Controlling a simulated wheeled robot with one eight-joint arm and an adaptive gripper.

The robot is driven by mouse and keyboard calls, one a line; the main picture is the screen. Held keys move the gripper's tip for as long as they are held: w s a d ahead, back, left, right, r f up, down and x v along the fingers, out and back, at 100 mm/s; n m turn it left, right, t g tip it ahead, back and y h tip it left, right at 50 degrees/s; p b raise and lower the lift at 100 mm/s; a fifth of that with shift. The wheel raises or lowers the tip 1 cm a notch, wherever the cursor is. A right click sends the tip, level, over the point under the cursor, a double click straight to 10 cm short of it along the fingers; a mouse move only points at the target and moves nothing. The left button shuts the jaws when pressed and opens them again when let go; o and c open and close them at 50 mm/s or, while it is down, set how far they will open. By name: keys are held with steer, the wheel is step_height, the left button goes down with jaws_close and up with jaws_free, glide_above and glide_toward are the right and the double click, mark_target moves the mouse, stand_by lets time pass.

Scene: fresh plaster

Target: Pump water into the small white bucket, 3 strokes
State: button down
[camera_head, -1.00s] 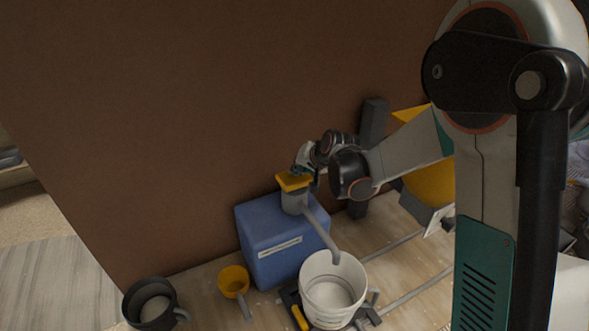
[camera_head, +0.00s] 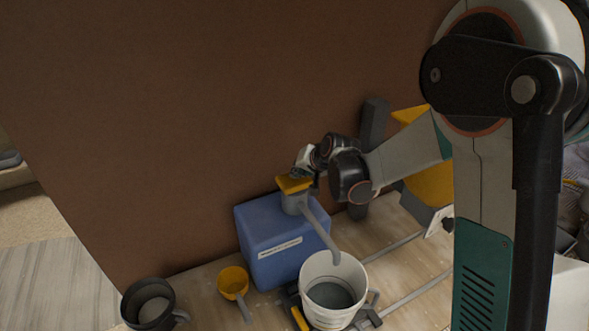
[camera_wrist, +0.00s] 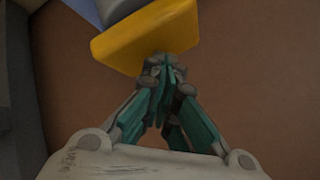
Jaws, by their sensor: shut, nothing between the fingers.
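The white bucket (camera_head: 322,314) stands upright on the table below the end of the grey spout (camera_head: 322,228). Its inside shows a dark grey, water-like surface. The pump has a yellow press plate (camera_head: 292,186) on a grey collar, on top of a blue container (camera_head: 268,238). My gripper (camera_head: 304,172) is at the plate's right side, small and partly hidden by my wrist. In the wrist view my gripper (camera_wrist: 162,68) is shut and empty, its fingertips overlapping the edge of the yellow plate (camera_wrist: 135,38). I cannot tell whether they press on it.
A dark mug-like pail (camera_head: 148,305) and a yellow scoop (camera_head: 232,279) lie left of the blue container. Dark pieces with a yellow part surround the bucket's base. A brown wall panel (camera_head: 200,120) stands close behind. A yellow object (camera_head: 432,185) is to the right.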

stand_by(0.3)
steer(key=shift+r+p, duration=1.7)
steer(key=shift+r, duration=1.05)
steer(key=shift+r+p, duration=1.5)
steer(key=shift+r, duration=0.95)
steer(key=shift+r, duration=0.1)
step_height(320, 180, up, 4)
steer(key=shift+f+p, duration=0.15)
steer(key=shift+p, duration=0.7)
steer(key=shift+f, duration=0.15)
